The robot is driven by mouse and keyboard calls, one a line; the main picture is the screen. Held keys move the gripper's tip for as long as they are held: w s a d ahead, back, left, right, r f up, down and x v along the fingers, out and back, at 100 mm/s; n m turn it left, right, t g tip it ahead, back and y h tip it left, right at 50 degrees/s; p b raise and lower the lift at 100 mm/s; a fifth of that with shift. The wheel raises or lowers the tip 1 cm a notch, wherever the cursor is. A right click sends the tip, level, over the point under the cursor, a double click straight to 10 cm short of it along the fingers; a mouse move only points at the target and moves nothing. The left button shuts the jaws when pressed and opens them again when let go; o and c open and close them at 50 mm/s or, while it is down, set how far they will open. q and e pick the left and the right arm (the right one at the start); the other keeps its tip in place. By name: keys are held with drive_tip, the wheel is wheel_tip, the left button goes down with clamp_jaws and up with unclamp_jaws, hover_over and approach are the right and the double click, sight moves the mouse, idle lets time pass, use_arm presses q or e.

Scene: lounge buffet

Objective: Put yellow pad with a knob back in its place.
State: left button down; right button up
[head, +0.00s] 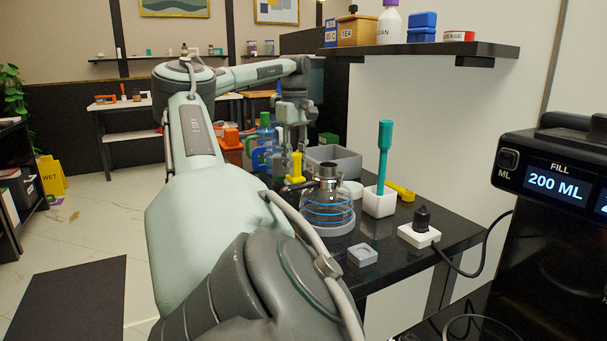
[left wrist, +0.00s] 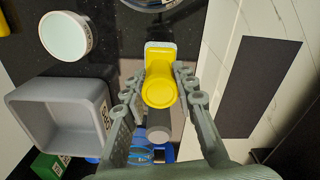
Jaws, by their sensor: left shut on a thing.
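The yellow pad with a knob (head: 297,169) is at the left edge of the black table, beyond the glass flask. My left gripper (head: 291,150) points down from above and is shut on its yellow upright knob. In the left wrist view the round yellow knob end (left wrist: 160,88) sits between the fingers of my left gripper (left wrist: 158,94), and the flat pad end (left wrist: 159,51) shows past it. I cannot tell whether the pad touches the table top. My right gripper is out of view.
A grey open bin (head: 345,156) stands behind and right of the pad. A glass flask (head: 328,205), a white holder (head: 379,203) with a teal handled tool (head: 384,150), and a white socket block (head: 418,235) stand nearer. Green and blue things crowd behind the gripper.

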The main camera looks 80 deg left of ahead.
sight(296, 176)
use_arm(q)
drive_tip(key=shift+w+f, duration=0.1)
drive_tip(key=shift+f, duration=1.95)
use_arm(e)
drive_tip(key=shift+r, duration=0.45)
use_arm(q)
drive_tip(key=shift+f+b, duration=0.15)
drive_tip(key=shift+b, duration=0.2)
drive_tip(key=c, duration=1.2)
unclamp_jaws()
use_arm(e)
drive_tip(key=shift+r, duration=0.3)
use_arm(q)
drive_tip(key=shift+r, duration=0.2)
wheel_tip(296, 176, up, 12)
drive_tip(key=p, duration=0.2)
drive_tip(key=shift+p, duration=0.35)
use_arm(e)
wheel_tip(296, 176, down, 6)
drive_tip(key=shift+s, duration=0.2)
